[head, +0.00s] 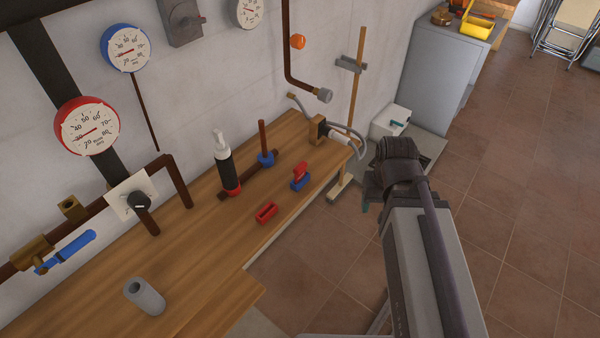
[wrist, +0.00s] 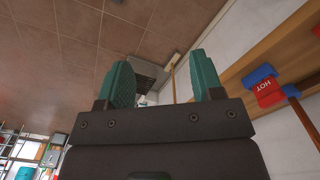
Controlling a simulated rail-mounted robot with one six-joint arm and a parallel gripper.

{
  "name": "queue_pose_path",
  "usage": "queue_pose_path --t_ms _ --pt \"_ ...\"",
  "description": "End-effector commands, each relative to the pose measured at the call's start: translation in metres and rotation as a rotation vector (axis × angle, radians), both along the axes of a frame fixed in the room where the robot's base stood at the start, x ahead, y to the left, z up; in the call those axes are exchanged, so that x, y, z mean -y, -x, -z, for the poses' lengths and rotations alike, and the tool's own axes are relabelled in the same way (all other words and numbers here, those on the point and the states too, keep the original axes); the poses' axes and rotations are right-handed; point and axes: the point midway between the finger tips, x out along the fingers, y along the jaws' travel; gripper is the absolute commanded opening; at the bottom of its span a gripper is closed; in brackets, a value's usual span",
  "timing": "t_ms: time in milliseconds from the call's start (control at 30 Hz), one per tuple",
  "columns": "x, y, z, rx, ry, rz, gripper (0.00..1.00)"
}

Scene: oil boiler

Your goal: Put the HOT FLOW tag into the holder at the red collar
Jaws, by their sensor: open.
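The red HOT tag (head: 300,170) stands in a blue holder (head: 299,184) near the bench's front edge. In the wrist view the tag (wrist: 269,95) shows its white lettering upside down, with the blue holder (wrist: 260,73) against it. An empty-looking red holder (head: 266,212) sits on the bench to its left. A red collar (head: 231,191) is at the foot of a black and white bottle-like fitting (head: 223,160). My gripper (wrist: 160,85) is open, with nothing between its teal fingers. In the head view it is mostly hidden by my arm, off the bench, right of the tag.
A brown upright pipe with a blue collar (head: 266,158) stands behind the tag. A wooden stand (head: 355,95) and a white box (head: 390,122) are beyond the bench's right end.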

Motion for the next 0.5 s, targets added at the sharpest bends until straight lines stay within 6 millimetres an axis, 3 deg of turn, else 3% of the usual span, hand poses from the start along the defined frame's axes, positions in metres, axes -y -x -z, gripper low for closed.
queue_pose_path --t_ms 233,433,500 --pt "0.0 0.0 0.0 0.0 0.0 0.0 0.83" --pt "0.0 0.0 0.001 0.0 0.0 0.0 0.83" --pt "0.0 0.0 0.012 0.0 0.0 0.001 0.83"
